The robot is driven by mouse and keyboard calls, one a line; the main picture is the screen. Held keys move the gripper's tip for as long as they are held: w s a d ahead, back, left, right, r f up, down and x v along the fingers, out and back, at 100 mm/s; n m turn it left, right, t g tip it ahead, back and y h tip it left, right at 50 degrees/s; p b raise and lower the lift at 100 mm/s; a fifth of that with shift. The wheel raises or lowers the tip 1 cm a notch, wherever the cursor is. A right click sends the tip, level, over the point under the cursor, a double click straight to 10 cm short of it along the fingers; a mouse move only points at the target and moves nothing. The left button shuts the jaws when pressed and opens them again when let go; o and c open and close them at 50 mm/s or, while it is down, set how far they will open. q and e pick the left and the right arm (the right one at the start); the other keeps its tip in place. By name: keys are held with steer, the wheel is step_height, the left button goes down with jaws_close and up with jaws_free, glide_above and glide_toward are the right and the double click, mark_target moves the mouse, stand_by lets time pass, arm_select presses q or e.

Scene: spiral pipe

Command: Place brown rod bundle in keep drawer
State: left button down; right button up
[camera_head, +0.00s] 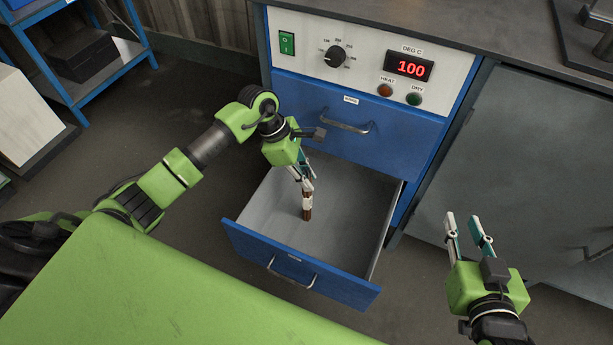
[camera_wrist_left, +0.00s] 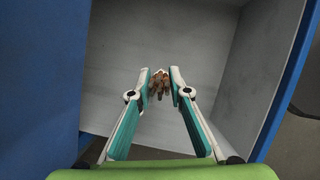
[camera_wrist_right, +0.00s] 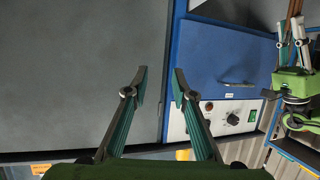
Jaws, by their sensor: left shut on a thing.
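The brown rod bundle (camera_head: 307,208) is held upright in my left gripper (camera_head: 307,187), over the open lower drawer (camera_head: 262,262). The left wrist view shows the bundle (camera_wrist_left: 159,85) between the two fingertips (camera_wrist_left: 160,88), with the grey drawer floor behind it. I cannot tell whether its lower end touches the floor. The drawer is pulled out, has a blue front with a small label, and looks otherwise empty. My right gripper (camera_head: 468,232) is open and empty, to the right of the drawer; its fingers also stand apart in the right wrist view (camera_wrist_right: 160,82).
A shut blue drawer (camera_head: 400,135) with a handle is above the open one, under a control panel (camera_head: 455,80) reading 100. A grey cabinet door (camera_head: 530,160) is to the right. A blue shelf (camera_head: 75,85) with a black box stands at the far left.

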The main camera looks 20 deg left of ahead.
arm_select(q)
steer(key=c, duration=1.9)
jaws_free()
